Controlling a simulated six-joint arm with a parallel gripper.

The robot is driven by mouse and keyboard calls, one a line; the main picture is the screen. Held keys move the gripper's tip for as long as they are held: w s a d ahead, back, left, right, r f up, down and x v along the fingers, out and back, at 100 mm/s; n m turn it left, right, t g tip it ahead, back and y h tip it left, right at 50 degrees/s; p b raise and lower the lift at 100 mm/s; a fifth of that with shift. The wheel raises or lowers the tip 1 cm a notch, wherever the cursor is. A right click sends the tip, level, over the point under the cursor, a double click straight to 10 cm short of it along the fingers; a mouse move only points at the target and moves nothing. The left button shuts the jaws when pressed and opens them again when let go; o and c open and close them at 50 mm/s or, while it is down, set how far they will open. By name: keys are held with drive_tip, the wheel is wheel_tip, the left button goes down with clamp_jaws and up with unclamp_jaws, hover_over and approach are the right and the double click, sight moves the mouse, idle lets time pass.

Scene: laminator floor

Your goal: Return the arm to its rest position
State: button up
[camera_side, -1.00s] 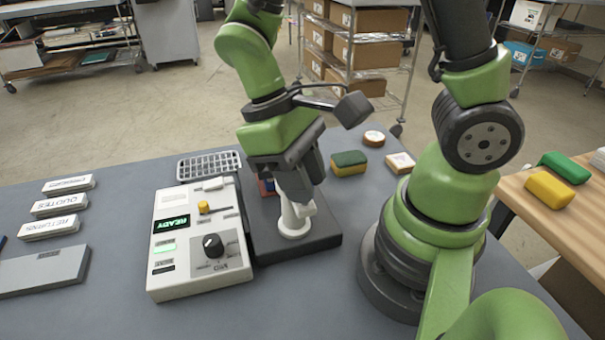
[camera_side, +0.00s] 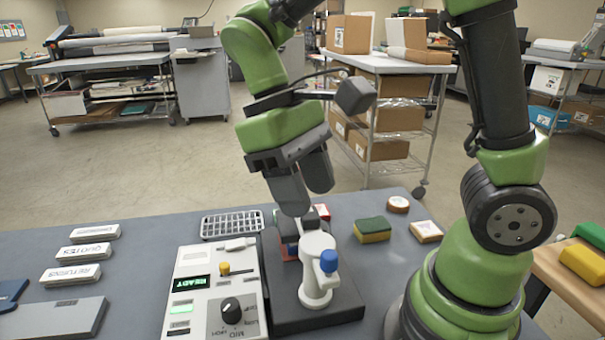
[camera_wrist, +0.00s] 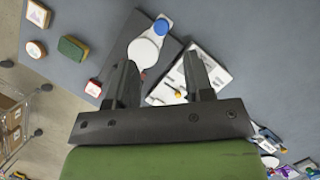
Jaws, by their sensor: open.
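My green arm stands on its base at the right of the table in the side view. My gripper (camera_side: 305,205) points down behind and above a white stand with a blue knob (camera_side: 317,268). In the wrist view my gripper (camera_wrist: 160,75) has its two dark fingers spread wide with nothing held between them. The white stand also shows beyond the fingers in the wrist view (camera_wrist: 145,50). It stands upright on a dark base plate (camera_side: 285,318). Whether a finger touches the stand cannot be told.
A control box (camera_side: 213,300) with a lit READY display sits left of the stand. A wire rack (camera_side: 232,224), a sponge (camera_side: 372,230), and small blocks (camera_side: 426,231) lie around. Labelled stacks (camera_side: 83,252) lie at the left. A wooden table (camera_side: 565,270) adjoins at right.

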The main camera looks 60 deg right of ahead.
drive_tip(key=shift+w+r, duration=0.25)
drive_tip(key=shift+r, duration=0.4)
drive_tip(key=s+d+r+m+t+y, duration=0.2)
drive_tip(key=s+d+r+m+t, duration=0.1)
drive_tip(key=t, duration=0.8)
drive_tip(key=s+r+m, duration=0.1)
drive_tip(key=s+r, duration=0.1)
drive_tip(key=s, duration=0.1)
drive_tip(key=shift+d+r+t, duration=0.3)
drive_tip(key=shift+d+t, duration=0.05)
drive_tip(key=shift+t, duration=0.05)
